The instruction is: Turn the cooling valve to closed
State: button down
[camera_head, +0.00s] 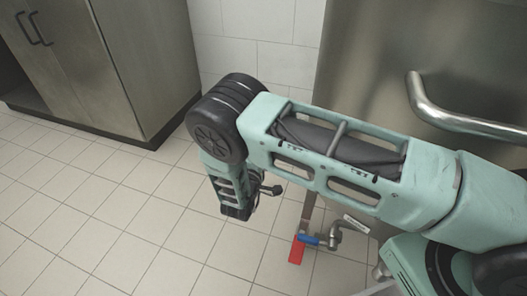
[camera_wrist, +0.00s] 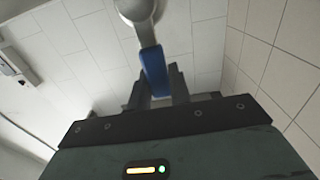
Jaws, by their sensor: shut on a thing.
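In the wrist view a blue valve lever (camera_wrist: 154,70) runs down from a round grey valve body (camera_wrist: 136,10). My gripper (camera_wrist: 158,90) is shut on this lever, with one dark finger on each side of its lower end. In the head view a blue lever (camera_head: 310,240) shows on a metal pipe fitting (camera_head: 335,232), low beside the steel cabinet, right of and below my hanging wrist. My fingertips are not clear there, and I cannot tell whether this is the same lever.
A red tag or plate (camera_head: 297,249) lies beside the blue lever, and a small pale label (camera_head: 356,223) is near the pipe. The steel front (camera_head: 385,95) carries a bent handle (camera_head: 440,110). A cabinet (camera_head: 110,65) stands at the left. The tiled floor (camera_head: 130,210) between is clear.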

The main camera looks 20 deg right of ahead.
jog(key=shift+f, duration=0.15)
jog(key=c, duration=1.3)
grip_release()
jog(key=shift+s, duration=0.1)
jog(key=p+v, duration=0.3)
jog(key=v, duration=1.4)
jog(key=shift+s+a, duration=0.1)
